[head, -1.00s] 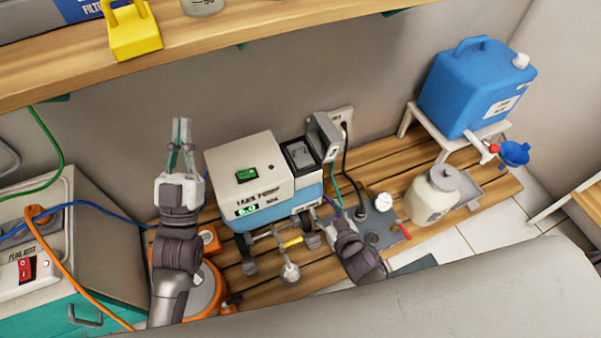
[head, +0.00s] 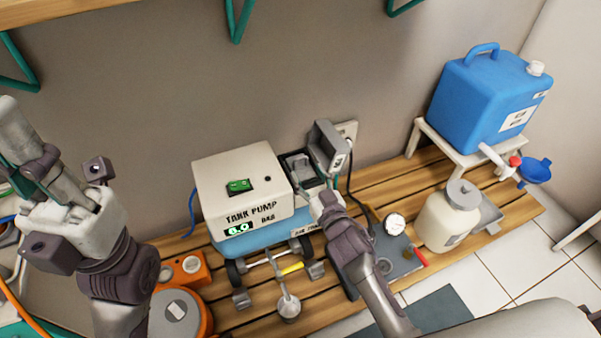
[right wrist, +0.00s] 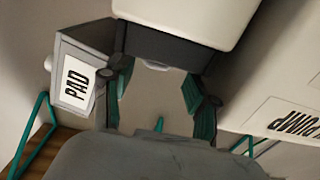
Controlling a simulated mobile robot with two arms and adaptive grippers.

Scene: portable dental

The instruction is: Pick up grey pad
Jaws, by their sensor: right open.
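A grey box-shaped piece (head: 329,146) stands upright at the right rear of the tank pump (head: 240,195), beside an open dark compartment (head: 300,166). In the right wrist view, a grey piece (right wrist: 101,38) with a white "PAD" label (right wrist: 76,82) shows at the left. My right gripper (head: 316,190) is low at the pump's right side, just below the grey piece. In the right wrist view its teal fingers (right wrist: 160,98) are apart, with a pale surface visible between them; I see no object gripped. My left gripper (head: 40,165) is raised at the far left, its fingertips unclear.
A metal plate with a gauge (head: 394,224) and a white jar (head: 450,215) lie to the right on the slatted platform. A blue canister (head: 490,100) stands on a small stand. A wall outlet with a black cable is behind the pump. An orange device (head: 182,270) is at left.

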